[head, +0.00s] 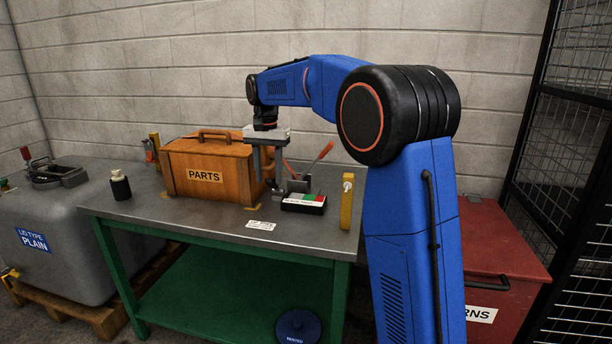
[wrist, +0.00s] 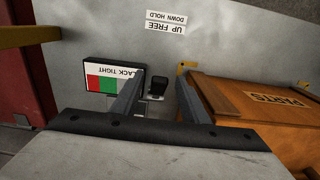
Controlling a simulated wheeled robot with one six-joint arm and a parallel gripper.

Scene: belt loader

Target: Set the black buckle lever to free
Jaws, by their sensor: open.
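A small black piece that looks like the buckle lever (wrist: 157,88) shows in the wrist view, on a pale bracket between my finger tips. Whether it stands up or lies down I cannot tell. My gripper (wrist: 161,77) is open, pointing down, with one finger on each side of the black piece and no clear contact. In the head view my gripper (head: 268,184) is just right of the PARTS box, and its fingers largely hide the lever. A card (wrist: 166,21) reading UP FREE and DOWN HOLD lies on the bench; it also shows in the head view (head: 261,225).
The wooden PARTS box (head: 205,176) stands close beside my gripper. A red-and-green SLACK/TIGHT indicator (head: 304,203), a red-handled lever (head: 320,155) and a yellow post (head: 346,203) are to the right. A dark bottle (head: 120,187) is at the left. The bench front (head: 215,222) is mostly clear.

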